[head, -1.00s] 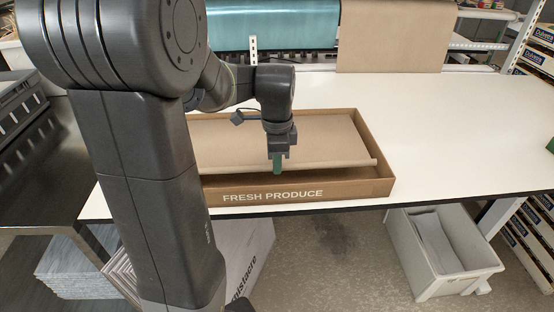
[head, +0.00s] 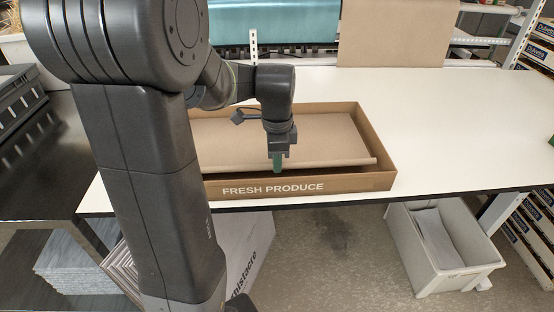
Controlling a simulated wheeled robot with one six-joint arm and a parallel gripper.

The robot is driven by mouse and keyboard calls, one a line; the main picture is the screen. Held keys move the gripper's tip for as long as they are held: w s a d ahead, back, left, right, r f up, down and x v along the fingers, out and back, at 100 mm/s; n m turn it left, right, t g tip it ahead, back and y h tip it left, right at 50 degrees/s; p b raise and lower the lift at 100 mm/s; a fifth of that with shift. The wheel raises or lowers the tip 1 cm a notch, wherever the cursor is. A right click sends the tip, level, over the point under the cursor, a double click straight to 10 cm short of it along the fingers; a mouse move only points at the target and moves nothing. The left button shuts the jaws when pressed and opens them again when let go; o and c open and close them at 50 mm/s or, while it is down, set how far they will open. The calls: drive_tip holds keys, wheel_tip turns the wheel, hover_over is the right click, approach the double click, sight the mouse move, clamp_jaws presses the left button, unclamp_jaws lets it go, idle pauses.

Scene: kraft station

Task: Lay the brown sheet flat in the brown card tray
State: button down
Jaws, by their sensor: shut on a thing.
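The brown sheet (head: 320,143) lies inside the brown card tray (head: 378,181), which is lettered FRESH PRODUCE on its front wall. The sheet's near edge stands a little raised or curled behind the front wall, with a darker gap below it. My gripper (head: 277,164) points down, its green fingertips shut on the sheet's near edge, near the middle of the tray. My arm hides the left part of the tray and sheet.
The white table (head: 460,130) is clear to the right of the tray. A brown paper roll (head: 393,32) and a teal roll (head: 273,22) hang at the back. A pale bin (head: 445,255) stands on the floor below the table's front edge.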

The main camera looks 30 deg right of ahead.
drive_tip(key=shift+f+b, duration=0.4)
drive_tip(key=shift+f, duration=0.5)
drive_tip(key=c, duration=1.5)
unclamp_jaws()
drive_tip(key=shift+o, duration=0.2)
drive_tip(key=shift+r, duration=0.1)
wheel_tip(320, 180, up, 14)
drive_tip(key=shift+f, duration=0.25)
wheel_tip(320, 180, down, 14)
drive_tip(key=shift+r, duration=0.6)
